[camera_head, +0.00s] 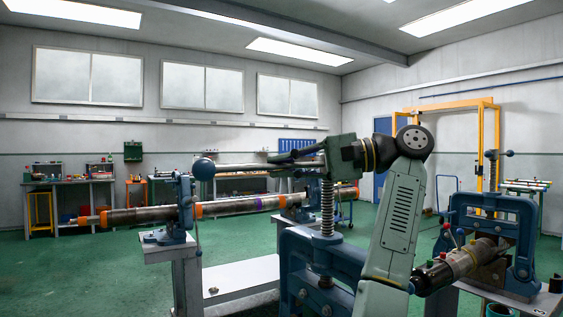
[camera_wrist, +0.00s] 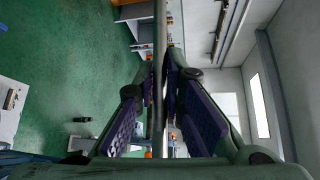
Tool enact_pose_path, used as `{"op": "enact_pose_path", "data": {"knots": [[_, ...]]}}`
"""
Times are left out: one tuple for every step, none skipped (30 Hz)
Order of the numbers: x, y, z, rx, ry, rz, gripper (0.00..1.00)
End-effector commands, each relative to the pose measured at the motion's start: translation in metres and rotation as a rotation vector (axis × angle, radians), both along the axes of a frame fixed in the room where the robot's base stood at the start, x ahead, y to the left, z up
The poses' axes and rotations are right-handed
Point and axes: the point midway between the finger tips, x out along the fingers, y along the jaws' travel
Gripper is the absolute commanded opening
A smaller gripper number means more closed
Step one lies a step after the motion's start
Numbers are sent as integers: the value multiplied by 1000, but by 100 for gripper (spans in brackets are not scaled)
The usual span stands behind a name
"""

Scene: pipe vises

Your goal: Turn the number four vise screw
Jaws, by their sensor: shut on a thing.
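The blue vise (camera_head: 320,262) nearest me has an upright threaded screw (camera_head: 327,208). I see no number on it. A steel handle bar (camera_head: 245,167) with a dark blue ball (camera_head: 203,169) at its left end lies nearly level above the screw. My gripper (camera_head: 300,157) is at the bar's right part, over the screw, and hides the screw's top. In the wrist view, the bar (camera_wrist: 160,35) runs between the purple-padded fingers of my gripper (camera_wrist: 163,78), which are shut on it. The bar's other end is hidden.
A long pipe (camera_head: 235,207) with orange bands lies left, on a stand (camera_head: 180,205). A second blue vise (camera_head: 520,215) holding a thick pipe (camera_head: 455,268) stands right, close to my arm. Benches (camera_head: 70,183) line the back wall; green floor (camera_head: 70,275) is open at left.

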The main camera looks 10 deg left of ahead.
Motion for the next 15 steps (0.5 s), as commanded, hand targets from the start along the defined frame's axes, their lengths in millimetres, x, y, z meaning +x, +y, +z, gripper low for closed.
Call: {"op": "enact_pose_path", "data": {"knots": [[0,-2,-6,-19,4,27,0],[-1,-3,-6,-19,5,42,0],[-3,-5,-5,-20,5,61,0],[-4,-7,-5,-20,5,76,0],[-5,-8,-5,-20,4,88,0],[-6,-9,-5,-19,4,106,0],[-7,-10,-5,-19,3,117,0],[-7,-11,-5,-19,5,127,0],[-8,-13,-6,-18,6,139,0],[-9,-14,-6,-17,5,148,0],[-9,-14,-6,-17,5,155,0],[-10,-15,-6,-15,5,164,0],[-10,-16,-6,-15,6,169,0],[-10,-17,-7,-14,6,173,0],[-10,-17,-7,-14,7,177,0]]}}
